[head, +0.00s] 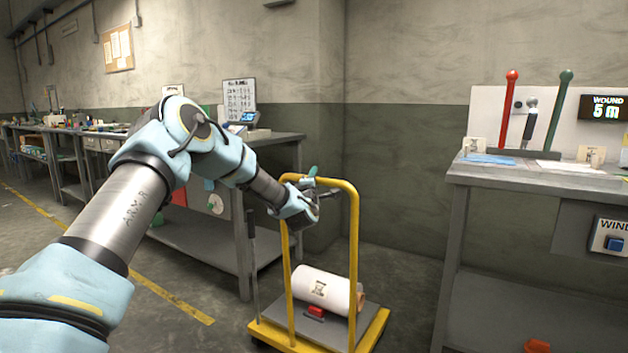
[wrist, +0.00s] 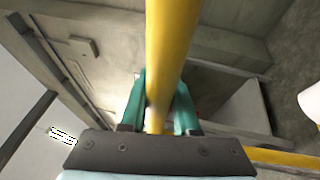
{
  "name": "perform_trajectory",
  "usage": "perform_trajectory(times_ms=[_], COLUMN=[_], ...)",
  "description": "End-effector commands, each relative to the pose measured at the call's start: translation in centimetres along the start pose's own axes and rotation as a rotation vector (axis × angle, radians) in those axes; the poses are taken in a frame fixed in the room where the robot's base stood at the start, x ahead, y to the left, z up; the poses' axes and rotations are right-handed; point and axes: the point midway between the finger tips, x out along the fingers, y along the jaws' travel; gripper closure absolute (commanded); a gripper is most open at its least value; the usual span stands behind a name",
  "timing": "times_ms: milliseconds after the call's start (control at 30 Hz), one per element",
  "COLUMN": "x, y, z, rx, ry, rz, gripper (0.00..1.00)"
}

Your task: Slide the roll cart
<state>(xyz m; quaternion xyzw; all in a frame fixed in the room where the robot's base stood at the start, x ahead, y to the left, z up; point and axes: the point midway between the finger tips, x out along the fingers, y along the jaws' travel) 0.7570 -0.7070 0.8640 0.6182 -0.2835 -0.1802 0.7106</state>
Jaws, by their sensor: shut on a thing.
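The roll cart (head: 384,325) stands on the floor between the two benches. It has a yellow frame, a grey deck and a tall yellow push handle (head: 354,225). A white roll (head: 328,289) with a dark printed mark lies on its deck, beside a small red object (head: 316,311). My gripper (head: 312,190) is at the upper left part of the handle. In the wrist view the yellow handle bar (wrist: 171,45) runs between my green fingers (wrist: 158,110), which are shut on it. The roll shows partly at the right edge of the wrist view (wrist: 310,103).
A long grey workbench (head: 275,139) runs along the wall at left and back. A second bench (head: 540,178) with red and green levers stands at right. Bare floor lies left of the cart, with a yellow line (head: 165,292). An orange-red object (head: 537,346) sits under the right bench.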

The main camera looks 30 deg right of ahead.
Motion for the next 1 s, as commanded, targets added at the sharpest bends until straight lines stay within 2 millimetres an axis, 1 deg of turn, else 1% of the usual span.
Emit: perform_trajectory(times_ms=[267,300,533,567,833,933,1000], x=[-0.1,-0.1,0.0,0.0,-0.1,-0.8,-1.8], y=[-0.2,-0.2,-0.1,-0.1,0.0,0.0,0.0], z=[0.0,0.0,0.0,0.0,0.0,-0.1,-0.1], rx=[0.000,0.000,0.000,0.000,0.000,0.000,0.001], ry=[0.000,0.000,0.000,0.000,0.000,0.000,0.000], rz=[-0.003,-0.003,-0.001,-0.001,0.000,0.000,-0.001], gripper=[1.00,0.68,0.42,0.41,0.41,0.41,0.41])
